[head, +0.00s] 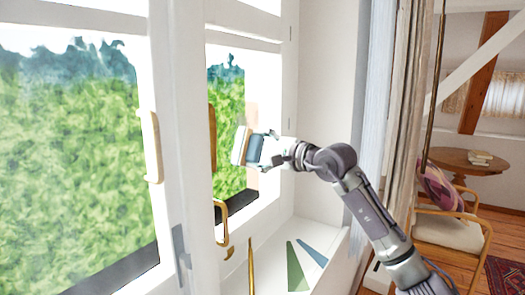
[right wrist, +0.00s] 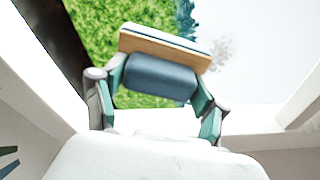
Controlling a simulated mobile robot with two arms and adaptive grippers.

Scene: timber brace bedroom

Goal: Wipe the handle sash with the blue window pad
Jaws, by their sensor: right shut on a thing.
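My right gripper (head: 262,150) is shut on the blue window pad, which has a rounded blue grip (right wrist: 160,78) and a wooden plate with a pale face. The pad (head: 240,145) is held upright before the right-hand window sash (head: 268,200); I cannot tell whether it touches the glass. In the right wrist view, the two fingers (right wrist: 158,105) clasp the blue grip from both sides. A faint grey speckled patch (right wrist: 220,48) shows beyond the pad. My left gripper is not in view.
The left sash (head: 70,160) carries a pale upright bar (head: 152,145). Green (head: 297,266) and blue (head: 313,252) flat pieces lie on the sill, with a brass rod (head: 251,268) nearby. A curtain (head: 402,120) hangs right of the window; a chair (head: 450,232) and round table (head: 470,160) stand behind.

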